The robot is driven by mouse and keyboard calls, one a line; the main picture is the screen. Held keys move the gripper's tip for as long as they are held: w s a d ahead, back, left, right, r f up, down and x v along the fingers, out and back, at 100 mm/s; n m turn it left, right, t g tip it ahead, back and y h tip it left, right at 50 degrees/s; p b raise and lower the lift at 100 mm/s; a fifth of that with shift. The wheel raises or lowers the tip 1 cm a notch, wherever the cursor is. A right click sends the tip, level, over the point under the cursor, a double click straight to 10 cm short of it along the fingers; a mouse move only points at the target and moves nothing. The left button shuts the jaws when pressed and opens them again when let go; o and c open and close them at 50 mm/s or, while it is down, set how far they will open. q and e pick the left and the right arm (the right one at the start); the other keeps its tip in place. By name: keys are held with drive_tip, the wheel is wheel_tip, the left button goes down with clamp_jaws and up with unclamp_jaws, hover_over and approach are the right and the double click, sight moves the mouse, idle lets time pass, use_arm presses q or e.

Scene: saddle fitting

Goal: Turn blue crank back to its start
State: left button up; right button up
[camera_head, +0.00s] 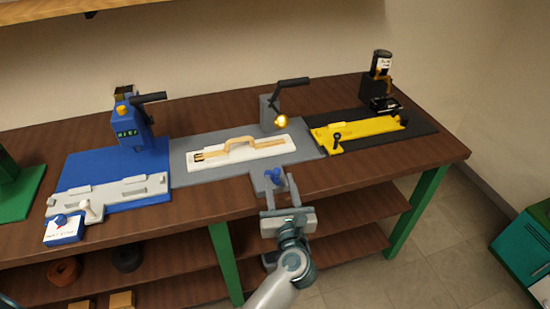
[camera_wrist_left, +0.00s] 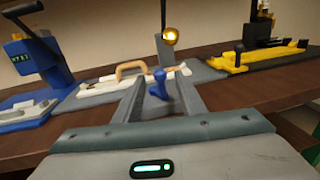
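The blue crank (camera_head: 273,175) is a small blue knob at the front edge of the middle grey station (camera_head: 190,180). In the left wrist view the crank (camera_wrist_left: 158,85) stands upright in the gap between my fingers. My left gripper (camera_head: 281,188) is at the table's front edge, its fingers pointing toward the crank. In the left wrist view the left gripper (camera_wrist_left: 160,98) is open, with clear space on both sides of the crank. I cannot tell how deep the crank sits between the fingertips. My right gripper is not in view.
On the grey station lie a white plate (camera_head: 268,149) with a tan handle and a lever post (camera_head: 268,113) with a glowing yellow lamp (camera_head: 281,122). A blue station (camera_head: 130,160) stands left, a yellow fixture (camera_head: 355,133) right.

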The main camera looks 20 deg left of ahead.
sight(276, 169)
use_arm(q)
drive_tip(key=p+x, duration=0.2)
drive_tip(key=x, duration=0.7)
clamp_jaws()
